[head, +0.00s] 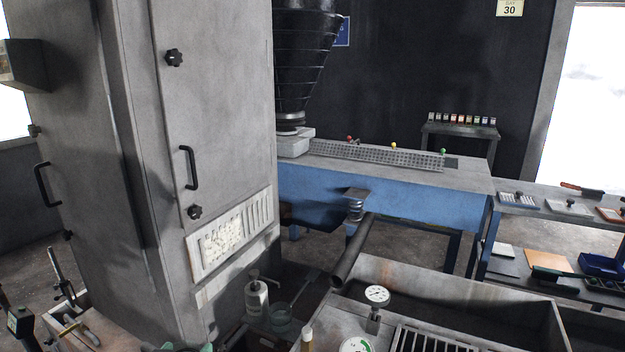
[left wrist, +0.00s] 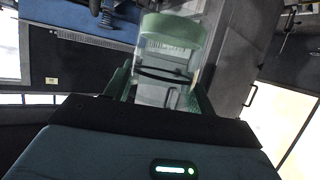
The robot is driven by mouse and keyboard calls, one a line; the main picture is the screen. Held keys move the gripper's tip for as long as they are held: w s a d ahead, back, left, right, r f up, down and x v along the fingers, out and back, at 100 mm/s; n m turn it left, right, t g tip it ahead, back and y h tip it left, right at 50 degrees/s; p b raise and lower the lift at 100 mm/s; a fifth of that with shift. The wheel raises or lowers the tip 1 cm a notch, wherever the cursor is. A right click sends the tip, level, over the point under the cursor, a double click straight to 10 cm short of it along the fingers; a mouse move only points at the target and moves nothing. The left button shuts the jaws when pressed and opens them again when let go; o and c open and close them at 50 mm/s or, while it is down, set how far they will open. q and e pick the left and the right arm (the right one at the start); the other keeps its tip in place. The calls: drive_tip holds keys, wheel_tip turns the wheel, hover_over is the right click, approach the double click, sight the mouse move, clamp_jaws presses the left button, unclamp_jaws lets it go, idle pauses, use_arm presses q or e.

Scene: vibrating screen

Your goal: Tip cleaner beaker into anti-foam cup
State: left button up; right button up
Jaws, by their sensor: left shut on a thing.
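My left gripper (left wrist: 165,95) is shut on a clear beaker (left wrist: 168,65) with printed marks and a green band near its far end. The beaker lies between the two green fingers in the left wrist view. In the head view only a small green part of this gripper (head: 188,348) shows at the bottom edge, and the beaker cannot be made out there. A small dark teal cup (head: 281,315), which may be the anti-foam cup, stands right of a pump bottle (head: 257,296). My right gripper is not in view.
A tall grey cabinet (head: 228,110) fills the left side. A grey metal trough (head: 455,285) with a gauge (head: 377,296) and a grate stands right of the cup. A dark pipe (head: 352,252) slants above the trough's left end. A blue bench (head: 400,195) is behind.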

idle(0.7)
use_arm(q)
drive_tip(key=s+d+r+m+g+h, duration=0.1)
drive_tip(key=s+d+r+m+h, duration=0.1)
drive_tip(key=d, duration=0.5)
drive_tip(key=s+d+r+m+g+h, duration=0.2)
drive_tip(key=d+r+m+h, duration=0.3)
drive_tip(key=d+m+h, duration=0.1)
drive_tip(key=shift+d+h, duration=0.3)
drive_tip(key=shift+d, duration=0.6)
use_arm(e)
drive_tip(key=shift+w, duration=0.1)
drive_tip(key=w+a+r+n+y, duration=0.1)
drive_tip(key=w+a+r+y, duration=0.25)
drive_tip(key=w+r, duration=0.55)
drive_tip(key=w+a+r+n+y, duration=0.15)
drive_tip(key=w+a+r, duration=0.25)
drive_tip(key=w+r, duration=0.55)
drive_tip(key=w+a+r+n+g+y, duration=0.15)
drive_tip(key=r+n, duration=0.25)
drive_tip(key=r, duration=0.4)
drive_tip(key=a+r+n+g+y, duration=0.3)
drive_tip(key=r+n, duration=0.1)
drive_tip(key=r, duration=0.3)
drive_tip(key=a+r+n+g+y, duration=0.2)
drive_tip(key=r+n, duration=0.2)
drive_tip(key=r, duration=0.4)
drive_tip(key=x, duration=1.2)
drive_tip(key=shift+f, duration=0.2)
